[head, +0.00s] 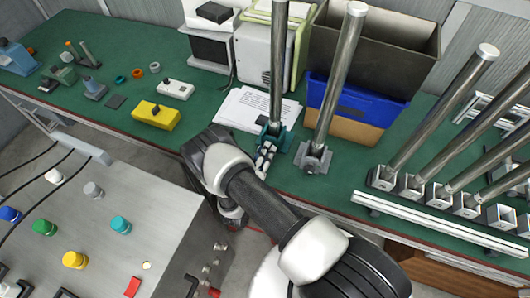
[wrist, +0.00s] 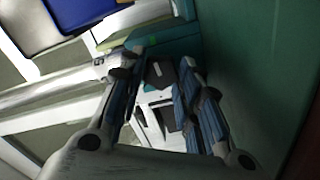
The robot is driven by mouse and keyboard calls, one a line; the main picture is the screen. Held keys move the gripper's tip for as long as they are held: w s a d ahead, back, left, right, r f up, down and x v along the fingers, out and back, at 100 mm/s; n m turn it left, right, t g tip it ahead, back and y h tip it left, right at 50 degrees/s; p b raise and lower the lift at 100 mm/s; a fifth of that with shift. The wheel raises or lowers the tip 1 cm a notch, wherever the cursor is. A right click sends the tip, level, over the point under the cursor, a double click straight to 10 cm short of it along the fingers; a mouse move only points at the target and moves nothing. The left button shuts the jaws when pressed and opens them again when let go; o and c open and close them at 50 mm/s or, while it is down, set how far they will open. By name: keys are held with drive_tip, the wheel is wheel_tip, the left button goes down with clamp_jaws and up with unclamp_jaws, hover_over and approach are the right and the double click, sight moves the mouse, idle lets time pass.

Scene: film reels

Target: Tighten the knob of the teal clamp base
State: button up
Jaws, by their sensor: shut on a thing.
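The teal clamp base (head: 283,138) stands near the front edge of the green bench with an upright steel rod (head: 278,65) in it. My gripper (head: 265,155) is right in front of it and hides part of it. In the wrist view the teal base (wrist: 185,47) lies just beyond the fingertips. The dark knob (wrist: 160,73) sits between the two blue-lined fingers of my gripper (wrist: 162,68). The fingers are shut on the knob; its far end is hard to make out.
A grey clamp base (head: 314,158) with a tilted-looking rod stands close on the right. Papers (head: 245,108) and a blue bin (head: 350,105) are behind. A yellow block (head: 155,116) lies left.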

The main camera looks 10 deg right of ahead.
drive_tip(key=shift+m, duration=0.5)
drive_tip(key=o, duration=1)
drive_tip(key=shift+o, duration=0.2)
drive_tip(key=o, duration=0.4)
drive_tip(key=r, duration=0.5)
drive_tip(key=w+r, duration=0.1)
drive_tip(key=r, duration=0.1)
drive_tip(key=shift+d+r, duration=0.1)
drive_tip(key=shift+r, duration=0.15)
drive_tip(key=r, duration=0.1)
drive_tip(key=s+r, duration=0.1)
drive_tip(key=shift+s+r, duration=0.25)
drive_tip(key=shift+r, duration=0.1)
drive_tip(key=c, duration=0.4)
drive_tip(key=shift+w, duration=0.2)
